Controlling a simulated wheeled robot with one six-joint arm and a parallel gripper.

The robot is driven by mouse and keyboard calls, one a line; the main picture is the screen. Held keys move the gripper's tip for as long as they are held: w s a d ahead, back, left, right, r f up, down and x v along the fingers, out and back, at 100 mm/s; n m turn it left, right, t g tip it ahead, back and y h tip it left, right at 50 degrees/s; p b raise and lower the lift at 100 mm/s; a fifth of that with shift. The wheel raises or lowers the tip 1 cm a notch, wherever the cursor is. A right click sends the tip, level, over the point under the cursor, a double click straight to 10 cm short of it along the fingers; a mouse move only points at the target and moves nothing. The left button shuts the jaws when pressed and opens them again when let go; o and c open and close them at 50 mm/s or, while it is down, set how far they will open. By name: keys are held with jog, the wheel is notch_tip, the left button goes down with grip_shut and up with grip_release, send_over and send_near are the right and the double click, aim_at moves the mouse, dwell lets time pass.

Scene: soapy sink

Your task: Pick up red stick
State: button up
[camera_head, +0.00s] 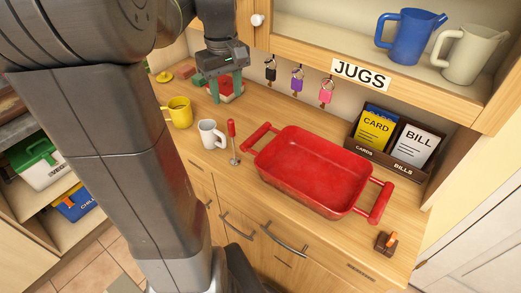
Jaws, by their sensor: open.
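A slim upright thing with a red handle (231,129) stands on the wooden counter, left of the red tray; its thin lower part ends in a small round foot. It is the most stick-like red thing in view. My gripper (225,93) is farther back on the counter, pointing down with its greenish fingers apart. A red and whitish thing (227,86) shows between and behind the fingers. It is partly hidden, and I cannot tell what it is or whether the fingers touch it. The red-handled thing is apart from my gripper, nearer the counter's front.
A white mug (212,134) and a yellow mug (179,112) stand left of the red handle. A deep red tray (309,205) fills the middle. A card box (390,168) stands behind it. A shelf (400,68) with jugs overhangs the back, with keyed padlocks (298,80) below.

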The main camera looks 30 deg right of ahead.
aim_at(232, 135)
jog(key=shift+s+d+f, duration=0.1)
jog(key=shift+s, duration=0.15)
notch_tip(232, 135, down, 14)
jog(key=shift+r+p, duration=0.2)
jog(key=shift+p, duration=0.25)
jog(key=shift+w, duration=0.1)
grip_shut()
